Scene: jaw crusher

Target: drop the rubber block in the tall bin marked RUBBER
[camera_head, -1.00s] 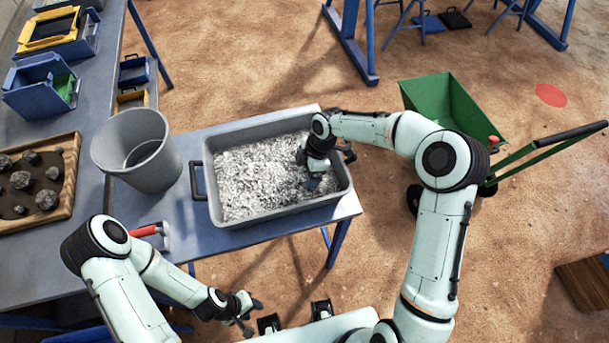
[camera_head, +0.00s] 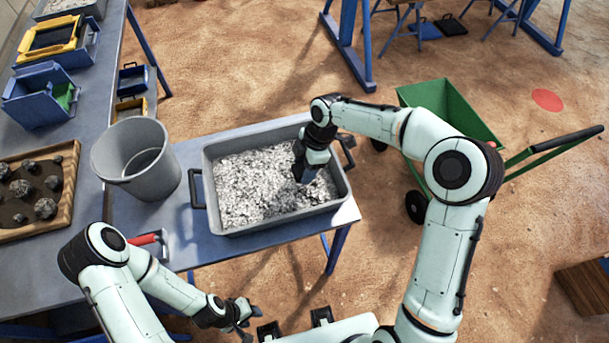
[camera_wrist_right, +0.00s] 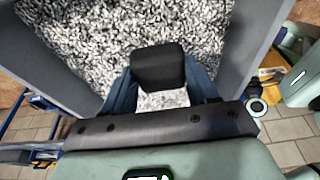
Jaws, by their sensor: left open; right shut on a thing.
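My right gripper (camera_head: 304,178) is over the right part of a grey tray (camera_head: 234,228) filled with grey-white chips (camera_head: 245,185). In the right wrist view, its blue fingers (camera_wrist_right: 160,92) are shut on a black rubber block (camera_wrist_right: 159,66), with the chips behind it. I cannot make out the block in the head view. A tall round grey bin (camera_head: 158,180) stands on the table left of the tray, open at the top. I see no RUBBER marking on its visible side. My left gripper (camera_head: 246,320) is open and empty at the bottom, in front of the table.
A red-handled tool (camera_head: 147,238) lies in front of the bin. A wooden tray of dark rocks (camera_head: 68,198) is at the left. A green cart (camera_head: 450,105) stands right of the table. The tray's rim and handle lie between the chips and the bin.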

